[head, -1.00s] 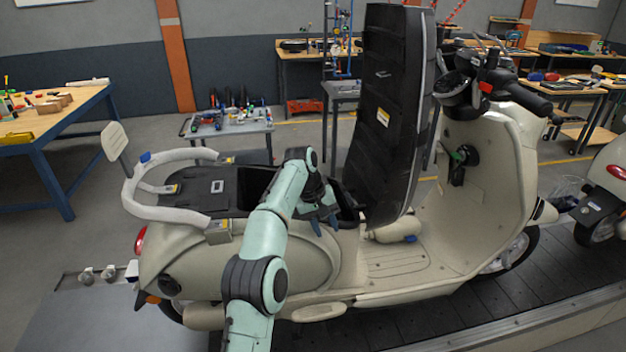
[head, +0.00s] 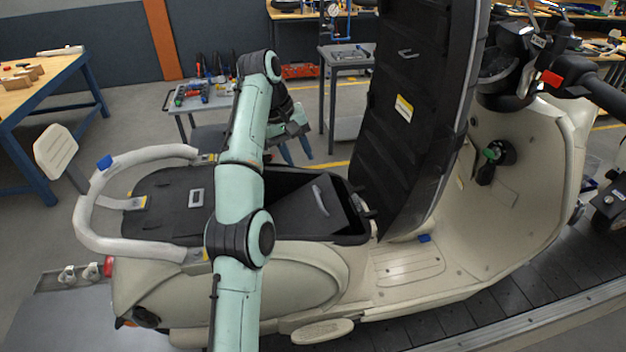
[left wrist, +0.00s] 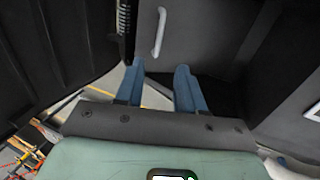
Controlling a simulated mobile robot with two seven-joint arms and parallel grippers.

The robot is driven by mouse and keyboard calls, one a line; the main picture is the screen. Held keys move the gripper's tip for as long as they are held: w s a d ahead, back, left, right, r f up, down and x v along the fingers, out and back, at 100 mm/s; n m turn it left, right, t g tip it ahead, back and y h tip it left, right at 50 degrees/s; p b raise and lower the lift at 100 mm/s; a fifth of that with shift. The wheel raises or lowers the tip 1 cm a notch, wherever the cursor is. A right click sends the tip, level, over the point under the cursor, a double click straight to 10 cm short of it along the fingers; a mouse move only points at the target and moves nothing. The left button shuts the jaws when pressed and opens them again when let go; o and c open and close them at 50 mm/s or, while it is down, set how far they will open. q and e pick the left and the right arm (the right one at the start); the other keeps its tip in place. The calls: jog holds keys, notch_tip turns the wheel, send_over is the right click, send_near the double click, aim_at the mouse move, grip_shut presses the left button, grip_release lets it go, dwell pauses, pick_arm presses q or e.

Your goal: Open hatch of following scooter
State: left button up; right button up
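The cream scooter (head: 290,280) stands on the conveyor with its tall black seat panel (head: 415,100) raised upright. Below it is an open black compartment (head: 345,237). A dark grey flap (head: 310,208) with a pale handle (head: 320,201) sits tilted at this opening. My left gripper (head: 297,152) is raised above the compartment's far side, fingers pointing down. In the left wrist view the left gripper's blue fingers (left wrist: 160,88) are apart with nothing between them. A pale handle (left wrist: 159,32) on a grey surface lies beyond them, untouched. My right gripper is not in view.
A white rear rail (head: 85,205) curves around the scooter's tail. A small tool cart (head: 205,95) and a grey stand (head: 345,60) stand behind. Part of another scooter (head: 608,200) shows at the right edge. A wooden workbench (head: 45,85) is at the left.

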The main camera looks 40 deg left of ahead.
aim_at(318, 197)
pick_arm(q)
jog(key=x, duration=1.2)
jog(key=shift+d+f, duration=0.15)
jog(key=shift+f, duration=0.05)
jog(key=shift+d+f+b, duration=0.1)
jog(key=shift+f+b, duration=0.2)
jog(key=shift+w, duration=0.1)
grip_shut()
